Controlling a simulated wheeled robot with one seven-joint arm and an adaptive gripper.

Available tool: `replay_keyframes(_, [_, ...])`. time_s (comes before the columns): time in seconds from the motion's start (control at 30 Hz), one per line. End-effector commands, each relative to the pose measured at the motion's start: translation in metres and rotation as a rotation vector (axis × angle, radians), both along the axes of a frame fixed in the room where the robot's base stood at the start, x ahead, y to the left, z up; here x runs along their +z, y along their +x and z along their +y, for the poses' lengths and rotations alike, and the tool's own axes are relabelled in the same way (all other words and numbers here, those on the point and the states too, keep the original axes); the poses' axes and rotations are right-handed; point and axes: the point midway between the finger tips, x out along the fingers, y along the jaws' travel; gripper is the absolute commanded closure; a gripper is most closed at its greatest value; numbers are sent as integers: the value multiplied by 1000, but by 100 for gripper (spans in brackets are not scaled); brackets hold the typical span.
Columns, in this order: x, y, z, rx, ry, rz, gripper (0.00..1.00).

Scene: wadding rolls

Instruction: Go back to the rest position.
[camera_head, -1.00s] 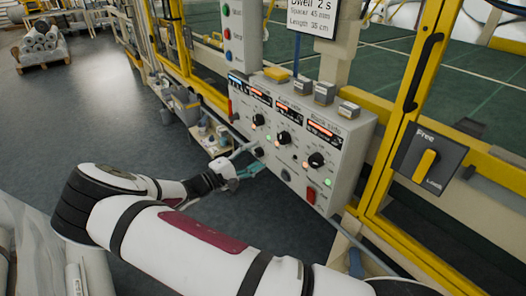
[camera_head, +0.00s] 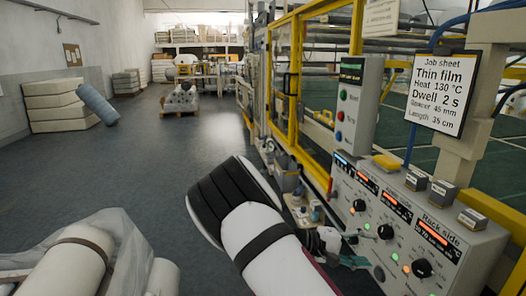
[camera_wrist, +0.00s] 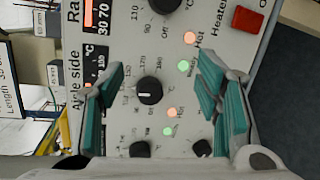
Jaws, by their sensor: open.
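My gripper (camera_wrist: 160,98) is open and empty, with its teal-padded fingers spread in front of the control panel in the wrist view. A black knob (camera_wrist: 149,91) on the panel shows between the fingers, and I cannot tell the distance to it. In the head view my gripper (camera_head: 350,260) is small and partly behind my own arm, beside the left end of the control panel (camera_head: 465,262). My arm is bent, with its elbow raised at the bottom middle of the head view.
A job sheet (camera_head: 436,92) hangs above the panel. The yellow-framed machine (camera_head: 297,80) stands at the right. Wrapped rolls (camera_head: 75,262) lie at the lower left. A blue roll (camera_head: 97,103) leans by stacked pale blocks (camera_head: 55,106). The floor (camera_head: 150,165) at left centre is clear.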

Motion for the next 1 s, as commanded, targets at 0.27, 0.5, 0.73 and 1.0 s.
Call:
replay_keyframes(0.27, [37,-53,-9,-162,298,-10,42])
replay_keyframes(0.5, [70,-97,-4,-242,542,-29,42])
replay_keyframes(0.73, [107,-137,8,-272,765,-66,42])
replay_keyframes(1.0, [152,-185,25,-254,997,-132,42])
